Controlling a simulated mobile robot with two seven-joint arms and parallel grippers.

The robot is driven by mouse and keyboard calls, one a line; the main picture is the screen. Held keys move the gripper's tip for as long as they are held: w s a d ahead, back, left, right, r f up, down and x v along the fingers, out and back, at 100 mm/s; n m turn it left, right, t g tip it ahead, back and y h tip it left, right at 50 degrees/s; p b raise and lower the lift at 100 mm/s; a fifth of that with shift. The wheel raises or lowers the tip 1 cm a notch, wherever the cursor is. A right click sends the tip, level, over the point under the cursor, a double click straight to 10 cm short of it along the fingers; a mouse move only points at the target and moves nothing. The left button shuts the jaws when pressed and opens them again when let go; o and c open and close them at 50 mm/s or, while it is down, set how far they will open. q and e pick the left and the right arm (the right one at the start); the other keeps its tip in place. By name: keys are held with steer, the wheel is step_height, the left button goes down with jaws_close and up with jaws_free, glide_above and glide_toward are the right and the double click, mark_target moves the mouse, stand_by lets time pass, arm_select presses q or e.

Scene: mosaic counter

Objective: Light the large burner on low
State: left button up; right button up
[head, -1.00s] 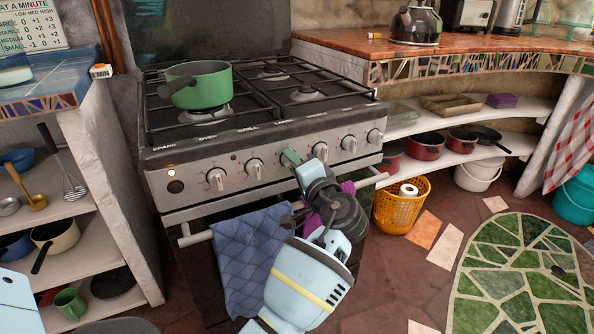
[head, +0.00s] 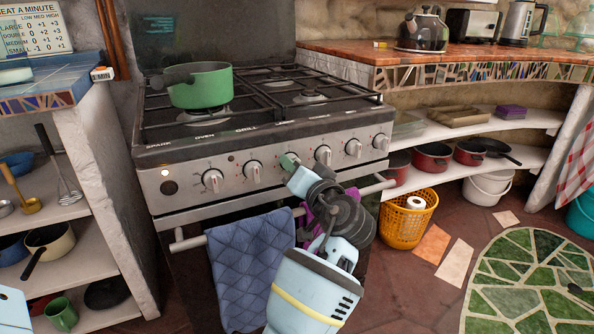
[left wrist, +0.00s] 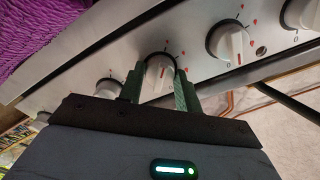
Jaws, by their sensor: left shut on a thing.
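The stove (head: 265,138) has a steel front panel with a row of several white knobs. My left gripper (head: 289,161) is at the third knob from the left, which it mostly hides in the head view. In the left wrist view its green fingers (left wrist: 160,82) are shut on either side of that knob (left wrist: 160,66). Red marks ring the knob; its exact setting is hard to read. A green pan (head: 202,87) sits on the left front of the hob. No flame shows at the burners in view. My right gripper is not in view.
A blue cloth (head: 250,262) and a purple cloth (left wrist: 50,28) hang at the oven rail (head: 365,190), under the knobs. Neighbouring knobs stand close on both sides. A heat chart (head: 35,27) is at the back left. An orange basket (head: 405,226) stands on the floor at right.

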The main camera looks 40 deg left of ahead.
arm_select(q)
steer(key=shift+f, duration=0.1)
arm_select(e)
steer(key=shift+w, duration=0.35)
arm_select(q)
steer(key=o, duration=1)
steer(key=p+v, duration=0.1)
steer(key=v, duration=0.7)
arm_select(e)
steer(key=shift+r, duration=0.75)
